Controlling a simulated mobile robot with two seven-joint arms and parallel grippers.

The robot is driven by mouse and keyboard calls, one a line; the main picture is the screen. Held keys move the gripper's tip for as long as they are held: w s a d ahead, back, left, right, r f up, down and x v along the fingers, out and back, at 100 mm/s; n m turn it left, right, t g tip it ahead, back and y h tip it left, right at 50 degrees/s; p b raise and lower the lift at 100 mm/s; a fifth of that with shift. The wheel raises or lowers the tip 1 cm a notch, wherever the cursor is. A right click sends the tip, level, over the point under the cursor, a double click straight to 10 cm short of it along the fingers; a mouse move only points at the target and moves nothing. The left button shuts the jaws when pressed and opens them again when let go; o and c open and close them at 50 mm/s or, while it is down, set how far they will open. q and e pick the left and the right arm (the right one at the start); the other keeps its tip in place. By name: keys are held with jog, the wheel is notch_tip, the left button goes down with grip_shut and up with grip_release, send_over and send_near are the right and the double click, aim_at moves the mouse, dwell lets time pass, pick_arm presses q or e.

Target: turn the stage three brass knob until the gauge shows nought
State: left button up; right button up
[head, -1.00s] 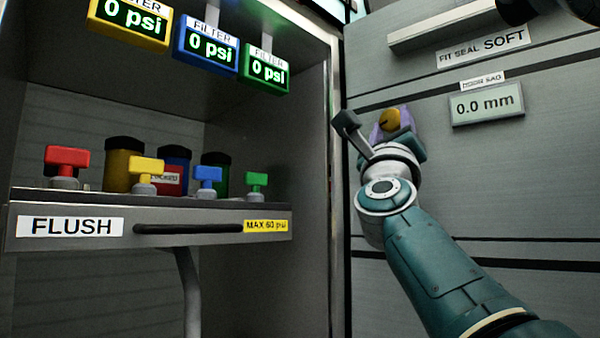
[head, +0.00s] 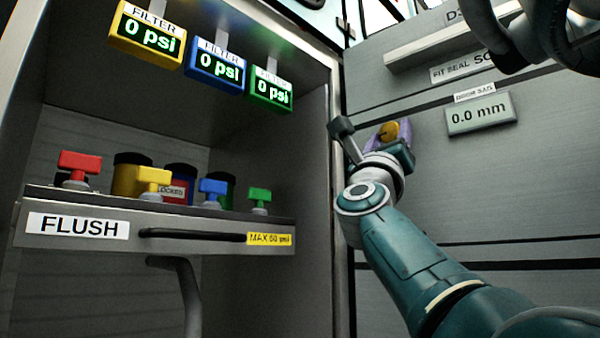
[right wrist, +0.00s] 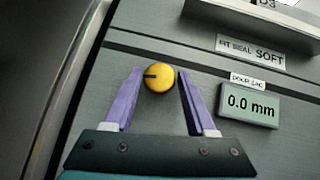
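The round brass-yellow knob (right wrist: 159,79) sits on the grey panel with a dark mark on its left side. It also shows in the head view (head: 388,131). The gauge (right wrist: 249,106) to its right reads 0.0 mm; in the head view the gauge (head: 480,114) reads the same. My right gripper (right wrist: 160,74) is open, with one purple finger on each side of the knob and a narrow gap on both sides. In the head view my right gripper (head: 389,134) is at the knob, partly hidden by its own wrist. My left gripper is not in view.
A label (right wrist: 250,49) reads "FIT SEAL SOFT" above the gauge, below a pale bar handle (head: 440,45). At left, a FLUSH shelf (head: 200,240) holds several coloured valves and canisters, under three gauges reading 0 psi. A cabinet edge (head: 341,230) stands left of the arm.

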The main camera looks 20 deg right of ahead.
jog(key=shift+o, duration=1.4)
jog(key=shift+s+a+f+p, duration=0.2)
jog(key=shift+a+f+p, duration=0.15)
jog(key=shift+f+p, duration=0.1)
jog(key=p+v, duration=0.3)
jog(key=v, duration=0.5)
jog(key=shift+s+a+f, duration=0.15)
jog(key=shift+s+f, duration=0.05)
jog(key=shift+f, duration=0.05)
